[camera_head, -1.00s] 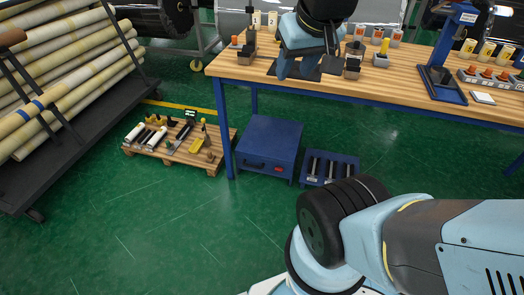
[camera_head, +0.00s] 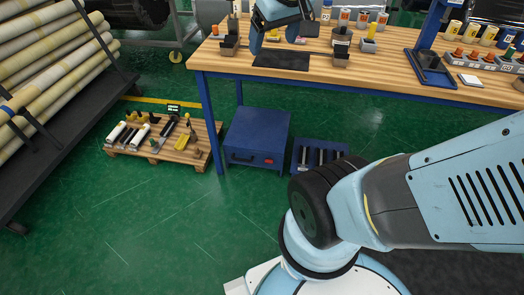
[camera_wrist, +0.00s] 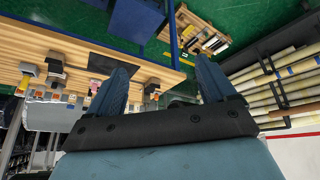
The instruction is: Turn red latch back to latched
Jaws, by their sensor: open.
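The blue box (camera_head: 257,138) stands on the green floor under the workbench. A small red latch (camera_head: 269,161) shows on the right of its front face, with a dark handle to its left. The latch is too small for me to tell its angle. My gripper (camera_head: 278,38) is at the top of the head view, above the bench, well above and apart from the latch. In the wrist view my gripper (camera_wrist: 162,66) has its two blue fingers spread wide with nothing between them. The box (camera_wrist: 136,18) is at the top of that view; the latch is not visible there.
The wooden workbench (camera_head: 300,79) holds small containers, a dark mat (camera_head: 282,60) and a blue stand (camera_head: 428,68). A pallet of tools (camera_head: 165,143) is left of the box, a blue tray of rollers (camera_head: 318,158) right. The floor in front is clear to the left.

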